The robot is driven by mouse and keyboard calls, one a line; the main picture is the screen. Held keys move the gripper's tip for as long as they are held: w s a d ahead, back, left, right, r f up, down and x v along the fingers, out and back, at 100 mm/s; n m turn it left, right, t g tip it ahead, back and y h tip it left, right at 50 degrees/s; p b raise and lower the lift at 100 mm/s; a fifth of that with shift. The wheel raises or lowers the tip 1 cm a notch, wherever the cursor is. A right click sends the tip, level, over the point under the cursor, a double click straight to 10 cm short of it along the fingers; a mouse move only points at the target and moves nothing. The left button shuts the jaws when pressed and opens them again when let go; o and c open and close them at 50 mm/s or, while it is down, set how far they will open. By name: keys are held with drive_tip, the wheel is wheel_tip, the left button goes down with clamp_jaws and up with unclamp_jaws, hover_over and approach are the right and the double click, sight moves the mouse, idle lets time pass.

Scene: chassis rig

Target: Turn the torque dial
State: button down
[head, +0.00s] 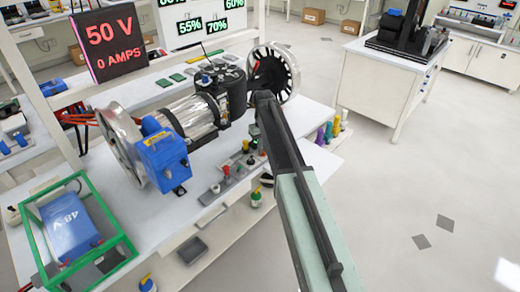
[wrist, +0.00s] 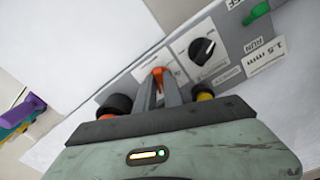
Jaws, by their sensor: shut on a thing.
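A grey control panel (wrist: 232,72) fills the middle of the wrist view. A round black dial (wrist: 204,48) with a white pointer mark sits on it; I cannot read its label. My gripper (wrist: 158,82) is beside that dial, to its lower left. Its fingers are shut on an orange-red knob (wrist: 158,71), whose tip shows between the fingertips. I cannot tell whether this knob is the torque dial. In the head view the panel (head: 232,180) lies along the bench's front edge, and my arm hides the gripper's tips.
A green switch (wrist: 258,12) is marked RUN. The motor rig (head: 195,118) with its blue block (head: 163,160) stands behind the panel. A green-framed 48 V battery (head: 72,232) is at left.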

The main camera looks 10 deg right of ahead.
drive_tip(key=shift+s, duration=0.15)
drive_tip(key=c, duration=1.5)
unclamp_jaws()
drive_tip(key=shift+o, duration=0.2)
wheel_tip(320, 180, up, 8)
drive_tip(key=p, duration=0.8)
drive_tip(key=shift+r, duration=0.1)
drive_tip(key=shift+f, duration=0.2)
